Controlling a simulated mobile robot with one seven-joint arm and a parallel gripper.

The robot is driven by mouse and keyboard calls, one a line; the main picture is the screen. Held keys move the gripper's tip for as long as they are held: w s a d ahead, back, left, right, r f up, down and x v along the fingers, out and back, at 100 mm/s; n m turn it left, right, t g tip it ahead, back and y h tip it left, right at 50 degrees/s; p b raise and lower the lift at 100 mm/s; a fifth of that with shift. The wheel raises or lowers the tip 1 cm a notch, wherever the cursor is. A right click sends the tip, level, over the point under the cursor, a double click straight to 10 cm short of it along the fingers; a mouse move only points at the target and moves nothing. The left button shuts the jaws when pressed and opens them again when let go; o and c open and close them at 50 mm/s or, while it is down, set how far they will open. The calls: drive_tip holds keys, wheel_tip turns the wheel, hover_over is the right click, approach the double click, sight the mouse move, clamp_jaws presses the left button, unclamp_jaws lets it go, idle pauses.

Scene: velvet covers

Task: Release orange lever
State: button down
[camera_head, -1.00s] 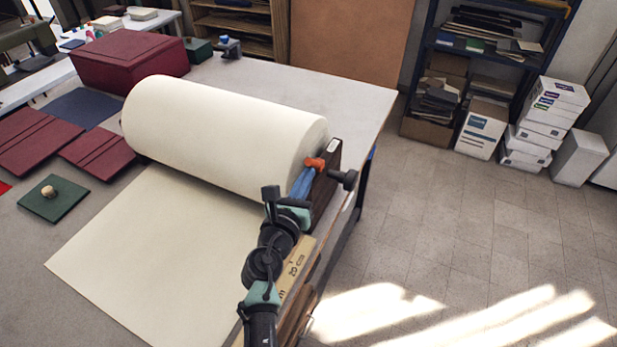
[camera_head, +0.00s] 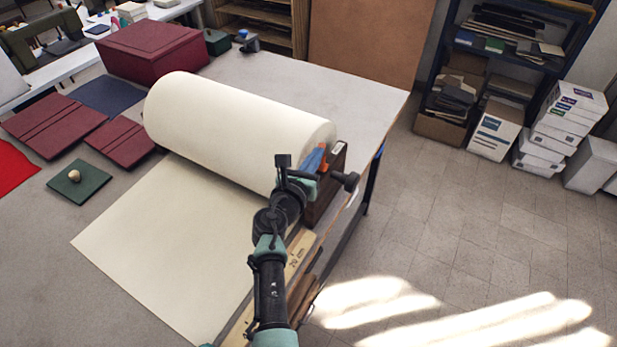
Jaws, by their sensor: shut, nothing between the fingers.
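The orange lever (camera_head: 323,163) shows only as a small sliver at the right end of the large cream roll (camera_head: 235,125). It sits beside a blue part (camera_head: 312,158) and the dark end bracket (camera_head: 327,190); most of it is hidden behind the end of my arm. My gripper (camera_head: 309,178) is right in front of the lever and blue part, close to the bracket. It is shut with nothing held. Its fingertips are mostly hidden, so I cannot tell whether they touch the lever.
A black knob (camera_head: 347,181) sticks out right of the bracket. Cream sheet (camera_head: 165,245) lies unrolled on the table. Burgundy covers (camera_head: 120,142), a green board with a round knob (camera_head: 79,185) and a burgundy box (camera_head: 153,52) are on the left.

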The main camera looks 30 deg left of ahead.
sight(324, 146)
drive_tip(key=shift+w+d+r, duration=0.1)
drive_tip(key=shift+w+r, duration=0.25)
drive_tip(key=shift+w, duration=0.55)
drive_tip(key=shift+w+d+r, duration=0.1)
drive_tip(key=shift+w+r, duration=0.2)
drive_tip(key=shift+w, duration=0.55)
drive_tip(key=shift+w+r+p, duration=0.1)
drive_tip(key=shift+w+p, duration=0.3)
drive_tip(key=shift+w, duration=0.5)
drive_tip(key=shift+w+g+p, duration=0.4)
drive_tip(key=shift+g, duration=0.1)
drive_tip(key=shift+w+f+g, duration=0.1)
drive_tip(key=shift+f+g, duration=0.1)
drive_tip(key=shift+g, duration=0.1)
drive_tip(key=shift+p, duration=0.35)
